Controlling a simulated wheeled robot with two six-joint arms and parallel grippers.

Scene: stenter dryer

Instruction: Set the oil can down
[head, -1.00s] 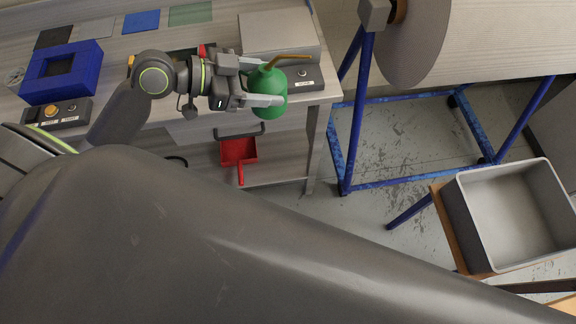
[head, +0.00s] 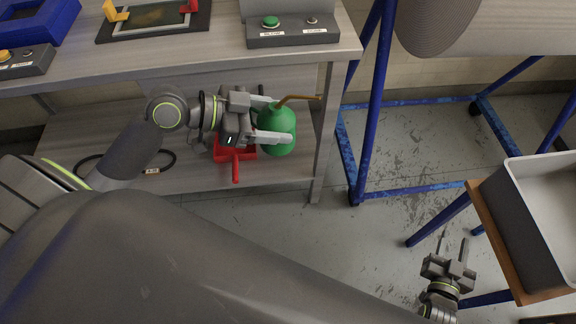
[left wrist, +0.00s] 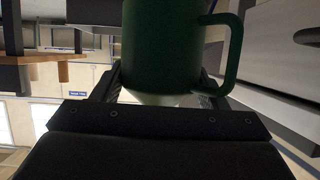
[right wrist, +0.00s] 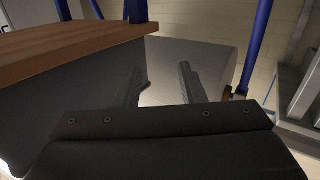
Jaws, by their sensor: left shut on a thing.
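The green oil can (head: 279,131) with a brown spout is between the fingers of my left gripper (head: 272,120). That gripper is shut on it, in front of the table's right end and above the lower shelf in the head view. The can's green body and handle fill the top of the left wrist view (left wrist: 165,45). Whether its base touches anything is hidden. My right gripper (head: 455,250) is open and empty at the lower right, left of the wooden stand. Its spread fingers also show in the right wrist view (right wrist: 162,85).
The table (head: 180,68) carries a control box (head: 292,32) with a green button and a blue frame (head: 38,22). A red dustpan (head: 235,158) lies on the lower shelf (head: 195,180). A blue roll frame (head: 372,105) and a grey bin (head: 520,220) stand right.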

